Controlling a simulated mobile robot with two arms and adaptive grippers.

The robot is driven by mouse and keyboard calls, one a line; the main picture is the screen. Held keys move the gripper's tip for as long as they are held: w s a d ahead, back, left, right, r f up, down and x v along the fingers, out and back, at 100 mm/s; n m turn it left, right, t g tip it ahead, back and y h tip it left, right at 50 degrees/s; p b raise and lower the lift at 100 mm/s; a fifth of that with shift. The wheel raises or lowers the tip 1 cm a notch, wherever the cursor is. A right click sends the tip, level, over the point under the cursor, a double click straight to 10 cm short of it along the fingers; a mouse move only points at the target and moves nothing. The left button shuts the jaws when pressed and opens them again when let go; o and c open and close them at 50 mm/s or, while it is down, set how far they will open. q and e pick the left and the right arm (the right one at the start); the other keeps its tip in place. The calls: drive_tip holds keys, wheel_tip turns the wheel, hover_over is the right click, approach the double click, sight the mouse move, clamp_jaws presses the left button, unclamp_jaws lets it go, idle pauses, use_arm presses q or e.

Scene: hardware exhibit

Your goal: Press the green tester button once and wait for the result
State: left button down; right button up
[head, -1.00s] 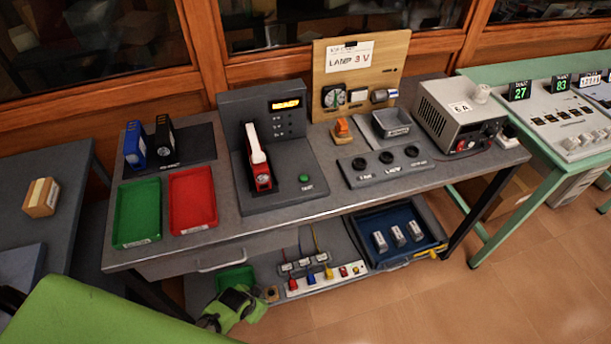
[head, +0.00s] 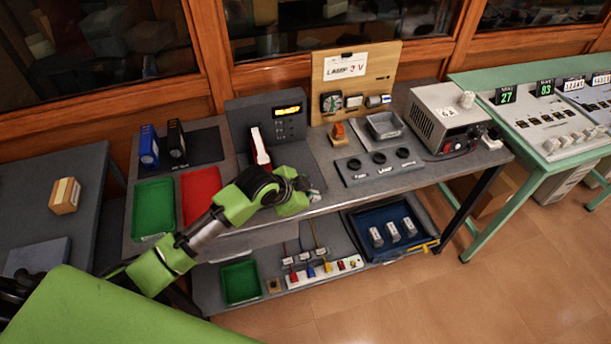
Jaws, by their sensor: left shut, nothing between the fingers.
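The tester (head: 238,118) is a dark grey unit with an upright back and a flat base, standing on the workbench. Its amber display (head: 288,110) is lit, but the text is too small to read surely. A white-topped item (head: 259,148) stands in its slot, its lower part hidden by my arm. My left gripper (head: 314,195) is shut and empty over the front right of the tester base, near the bench's front edge. The green button is hidden behind the gripper and wrist; I cannot tell whether they touch. My right gripper is not in view.
A green tray (head: 153,208) and a red tray (head: 199,186) lie left of my forearm. A socket panel (head: 380,168), an orange-brown block (head: 338,133) and a grey bin (head: 384,125) are to the right. A power supply (head: 438,115) stands at the right end.

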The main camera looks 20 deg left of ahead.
use_arm(q)
drive_tip(key=w+a+r, duration=0.3)
drive_tip(key=w, duration=0.2)
drive_tip(key=w+a+r+m+t, duration=0.1)
drive_tip(key=w+a+r, duration=0.2)
drive_tip(key=w, duration=0.2)
drive_tip(key=shift+w+m, duration=0.3)
drive_tip(key=shift+w, duration=0.05)
drive_tip(key=shift+f, duration=0.1)
wheel_tip(320, 180, down, 7)
drive_tip(key=b, duration=0.7)
drive_tip(key=shift+f+b, duration=0.45)
drive_tip(key=shift+f, duration=0.5)
drive_tip(key=shift+f, duration=0.1)
